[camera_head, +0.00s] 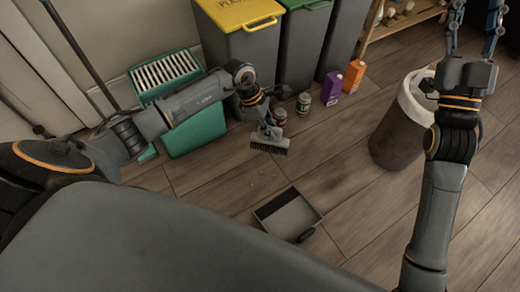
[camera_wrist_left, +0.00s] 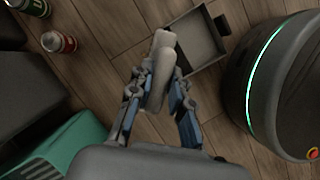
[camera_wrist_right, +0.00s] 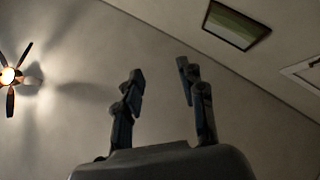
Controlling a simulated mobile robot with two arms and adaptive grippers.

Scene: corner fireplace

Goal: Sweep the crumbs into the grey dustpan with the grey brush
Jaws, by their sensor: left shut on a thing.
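My left gripper (camera_head: 265,118) is shut on the grey brush (camera_head: 269,145), whose dark bristles point down at the floor. In the left wrist view the brush handle (camera_wrist_left: 159,72) sits between the fingers. The grey dustpan (camera_head: 288,215) lies on the floor in front of the brush, apart from it; it also shows in the left wrist view (camera_wrist_left: 200,47). A few tiny crumbs (camera_head: 262,176) lie on the floor between brush and dustpan; they are hard to make out. My right gripper (camera_head: 474,25) points upward, open and empty, as the right wrist view (camera_wrist_right: 161,72) also shows.
A green mop bucket (camera_head: 196,138) stands left, beside the yellow-lidded bin (camera_head: 250,50) and green-lidded bin (camera_head: 303,40). Cans (camera_head: 303,103), a purple carton (camera_head: 331,88) and an orange carton (camera_head: 354,76) stand before the bins. A round basket (camera_head: 397,135) stands right.

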